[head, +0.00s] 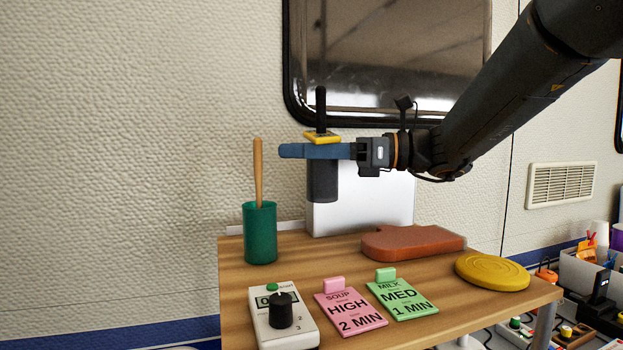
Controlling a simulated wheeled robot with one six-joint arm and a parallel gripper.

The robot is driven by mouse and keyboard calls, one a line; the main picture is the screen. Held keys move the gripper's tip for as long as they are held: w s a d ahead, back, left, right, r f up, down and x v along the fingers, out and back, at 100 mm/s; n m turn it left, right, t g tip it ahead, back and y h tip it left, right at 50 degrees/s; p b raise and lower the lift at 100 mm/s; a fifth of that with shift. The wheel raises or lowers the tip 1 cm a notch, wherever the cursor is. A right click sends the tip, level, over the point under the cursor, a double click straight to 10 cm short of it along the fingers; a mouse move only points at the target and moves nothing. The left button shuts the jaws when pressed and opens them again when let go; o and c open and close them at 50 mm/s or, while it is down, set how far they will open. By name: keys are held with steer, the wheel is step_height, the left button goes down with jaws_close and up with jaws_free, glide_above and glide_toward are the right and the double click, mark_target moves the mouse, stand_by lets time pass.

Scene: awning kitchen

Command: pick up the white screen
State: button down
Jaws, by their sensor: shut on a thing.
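The white screen (377,206), a plain upright panel, stands at the back of the wooden table near the wall. My gripper (318,151) has blue fingers and is in front of the screen's upper left part. It is shut on a dark grey cylinder (322,185) with a yellow collar and a black stick rising from its top. The cylinder hangs above the table and hides part of the screen. I cannot tell how far the screen is behind the gripper.
On the wooden table (235,285) are a green cup (260,235) with a wooden stick, a brown-red slab (412,243), a yellow disc (492,272), a white dial box (270,328), a pink card (350,313) and a green card (402,299). A dark window (390,60) is behind.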

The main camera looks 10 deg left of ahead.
step_height(320, 180, up, 10)
steer(key=s+p, duration=0.2)
steer(key=p, duration=0.7)
steer(key=shift+s, duration=0.3)
steer(key=shift+s+r+p, duration=0.15)
steer(key=shift+r+p, duration=0.2)
steer(key=shift+p, duration=0.05)
